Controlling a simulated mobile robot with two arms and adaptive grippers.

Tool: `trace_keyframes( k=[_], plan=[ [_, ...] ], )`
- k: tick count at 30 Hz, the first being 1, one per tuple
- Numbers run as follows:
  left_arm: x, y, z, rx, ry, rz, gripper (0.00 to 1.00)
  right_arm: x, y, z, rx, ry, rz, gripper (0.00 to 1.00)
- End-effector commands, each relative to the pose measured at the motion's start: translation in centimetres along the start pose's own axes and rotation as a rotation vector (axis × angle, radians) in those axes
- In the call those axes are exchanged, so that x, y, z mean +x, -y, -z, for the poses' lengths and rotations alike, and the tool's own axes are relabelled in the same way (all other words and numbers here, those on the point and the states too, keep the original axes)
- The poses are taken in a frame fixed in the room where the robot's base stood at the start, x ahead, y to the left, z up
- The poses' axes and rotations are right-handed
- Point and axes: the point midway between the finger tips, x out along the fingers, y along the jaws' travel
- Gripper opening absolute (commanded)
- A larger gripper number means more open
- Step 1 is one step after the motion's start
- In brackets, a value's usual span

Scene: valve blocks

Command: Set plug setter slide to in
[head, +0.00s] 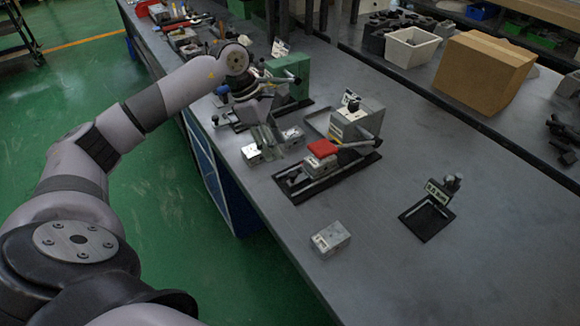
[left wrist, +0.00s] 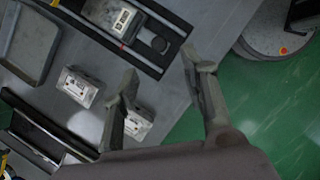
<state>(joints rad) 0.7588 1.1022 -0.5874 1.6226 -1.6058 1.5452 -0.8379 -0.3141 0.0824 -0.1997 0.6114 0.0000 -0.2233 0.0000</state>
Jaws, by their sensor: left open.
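No label naming the plug setter is readable, so I cannot tell which station it is. One station has a grey housing (head: 357,122), a lever and a red-topped block (head: 322,148) on a black rail base (head: 330,178). My left gripper (head: 268,146) is over the table, left of the red-topped block. In the left wrist view its two fingers (left wrist: 160,62) are apart with nothing gripped. My right gripper is out of view.
Small metal blocks (head: 253,154) (head: 292,136) lie near my left gripper; another (head: 330,239) lies nearer the front. A green station (head: 290,78) stands behind. A small black stand (head: 428,218) is at the right. Table is clear between the front block and stand.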

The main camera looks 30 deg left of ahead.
Motion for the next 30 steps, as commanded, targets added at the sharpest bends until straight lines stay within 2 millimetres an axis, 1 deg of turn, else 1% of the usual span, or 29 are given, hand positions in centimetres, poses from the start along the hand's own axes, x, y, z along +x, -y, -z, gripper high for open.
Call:
trace_keyframes(
  k=[1,6,9,13,18,26,30],
  plan=[
    [1.1,0.1,-0.1,-0.001,0.001,0.005,0.41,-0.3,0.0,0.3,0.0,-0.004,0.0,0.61],
    [4.7,0.1,-0.1,0.0,0.002,0.004,0.41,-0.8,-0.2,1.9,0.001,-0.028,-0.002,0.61],
    [6.5,0.1,-0.1,0.0,0.002,0.003,0.41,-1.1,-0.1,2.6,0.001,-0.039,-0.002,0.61],
    [8.2,0.0,-0.1,-0.001,0.002,0.002,0.41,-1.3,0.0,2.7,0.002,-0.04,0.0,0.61],
    [9.3,0.0,-0.1,-0.001,0.002,-0.001,0.41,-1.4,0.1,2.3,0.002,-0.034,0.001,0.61],
    [9.5,0.0,0.0,0.0,0.001,-0.001,0.41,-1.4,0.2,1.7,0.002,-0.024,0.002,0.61],
    [9.4,0.0,0.0,0.0,0.002,-0.001,0.33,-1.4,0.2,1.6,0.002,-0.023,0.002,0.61]
  ],
)
